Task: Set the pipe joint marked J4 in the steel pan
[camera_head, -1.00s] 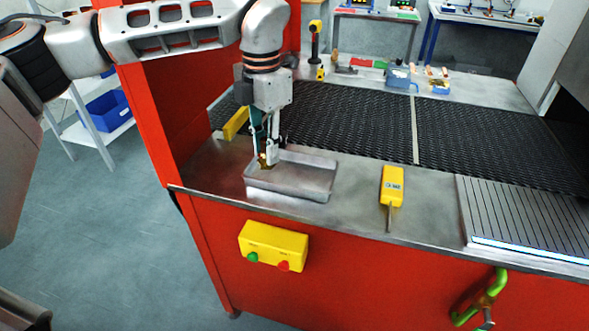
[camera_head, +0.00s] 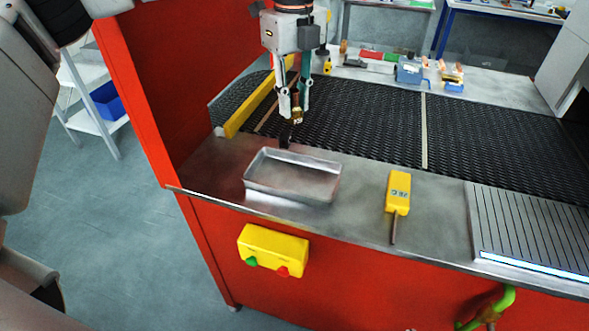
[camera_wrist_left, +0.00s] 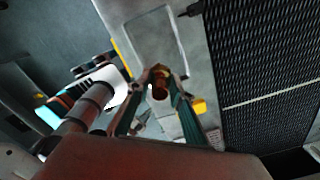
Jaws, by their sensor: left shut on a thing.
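The steel pan (camera_head: 262,190) is a shallow rectangular tray on the metal ledge, and it looks empty. It also shows beyond the fingers in the left wrist view (camera_wrist_left: 131,45). My left gripper (camera_head: 296,110) is above the ledge just behind the pan, near the belt's edge. It is shut on a brass-coloured pipe joint (camera_head: 297,116), held clear of the pan. In the left wrist view the joint (camera_wrist_left: 160,82) sits between the fingertips. I cannot read any mark on it. My right gripper is not in view.
A black mesh belt (camera_head: 375,125) runs behind the ledge, with a yellow bar (camera_head: 249,105) at its left. A yellow tool (camera_head: 398,192) lies right of the pan. A yellow button box (camera_head: 273,248) is on the red front. A ribbed plate (camera_head: 530,230) is at right.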

